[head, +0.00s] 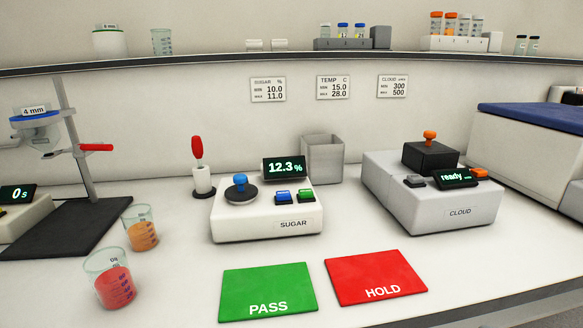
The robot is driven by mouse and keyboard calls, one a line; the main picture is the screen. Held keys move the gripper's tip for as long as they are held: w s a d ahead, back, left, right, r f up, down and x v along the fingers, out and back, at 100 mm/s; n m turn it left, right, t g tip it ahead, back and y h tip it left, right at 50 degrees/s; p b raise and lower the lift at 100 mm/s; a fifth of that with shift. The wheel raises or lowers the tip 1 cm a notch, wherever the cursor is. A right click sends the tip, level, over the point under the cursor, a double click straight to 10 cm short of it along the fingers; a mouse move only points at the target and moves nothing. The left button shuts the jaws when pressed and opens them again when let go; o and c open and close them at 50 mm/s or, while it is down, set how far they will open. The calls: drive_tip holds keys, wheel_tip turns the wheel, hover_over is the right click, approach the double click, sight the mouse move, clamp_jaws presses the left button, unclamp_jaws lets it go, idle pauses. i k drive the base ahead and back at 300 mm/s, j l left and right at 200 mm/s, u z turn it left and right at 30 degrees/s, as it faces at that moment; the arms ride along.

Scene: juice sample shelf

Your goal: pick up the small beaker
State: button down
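Two clear beakers stand upright on the white bench at the lower left. The smaller-looking beaker (140,228) holds orange liquid. A larger-looking beaker (109,278) with red liquid stands in front of it and to its left, close by. An empty clear beaker (161,42) stands on the shelf at the upper left. My gripper is not in view, so its state and its place relative to the beakers do not show.
A stand with a dark base (78,228) is left of the beakers. The SUGAR meter (268,222), reading 12.3 %, and a red-handled tool (199,170) are to their right. Green PASS (268,285) and red HOLD (375,270) mats lie in front. The CLOUD meter (445,212) is farther right.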

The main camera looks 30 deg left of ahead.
sight(140, 225)
drive_tip(key=u, duration=1.35)
